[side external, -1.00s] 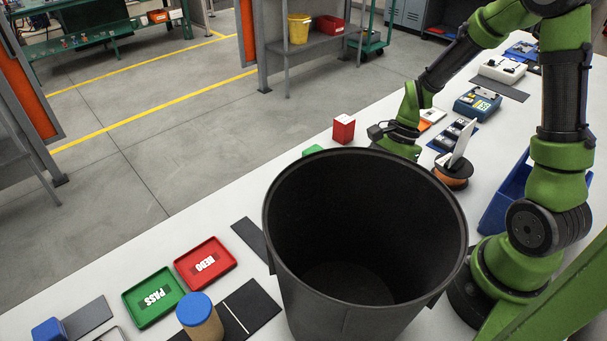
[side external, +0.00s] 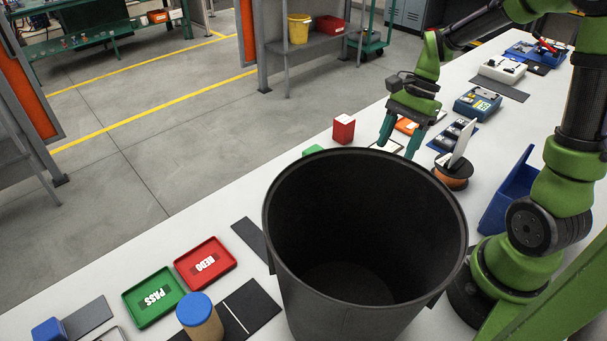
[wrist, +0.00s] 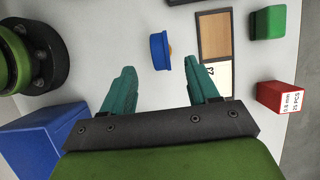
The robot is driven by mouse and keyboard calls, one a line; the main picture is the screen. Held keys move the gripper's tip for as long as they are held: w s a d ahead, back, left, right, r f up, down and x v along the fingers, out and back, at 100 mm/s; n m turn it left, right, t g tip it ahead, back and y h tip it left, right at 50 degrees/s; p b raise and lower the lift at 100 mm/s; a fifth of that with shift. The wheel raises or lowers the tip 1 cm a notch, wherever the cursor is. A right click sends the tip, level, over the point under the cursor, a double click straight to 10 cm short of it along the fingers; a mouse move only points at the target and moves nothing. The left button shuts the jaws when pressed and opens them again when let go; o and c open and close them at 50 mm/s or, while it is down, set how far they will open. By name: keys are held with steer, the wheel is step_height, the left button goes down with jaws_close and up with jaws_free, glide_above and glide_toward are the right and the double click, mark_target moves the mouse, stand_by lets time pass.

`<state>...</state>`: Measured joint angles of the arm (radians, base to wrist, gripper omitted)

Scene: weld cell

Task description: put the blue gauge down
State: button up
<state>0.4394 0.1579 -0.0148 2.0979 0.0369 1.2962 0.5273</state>
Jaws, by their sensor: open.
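In the side view my gripper (side external: 400,143) points down behind the black bin, above the table. I cannot make out the gauge in the side view; the bin probably hides it.
A large black bin (side external: 440,215) blocks much of the side view. A red box (side external: 344,128), a spool (side external: 453,177) and a blue bin (side external: 508,190) stand nearby. In the wrist view a green block (wrist: 268,22) and a wood-and-white panel (wrist: 214,36) lie right of the gauge.

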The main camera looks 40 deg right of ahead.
steer(key=s+a+r+n+t+h, duration=0.2)
steer(key=s+a+r+n+t, duration=0.4)
steer(key=a+r+n, duration=0.4)
steer(key=r+n+t, duration=0.1)
steer(key=n, duration=0.3)
steer(key=shift+s+a+r+h, duration=0.15)
steer(key=shift+s+r+h, duration=0.05)
steer(key=shift+r+h, duration=0.15)
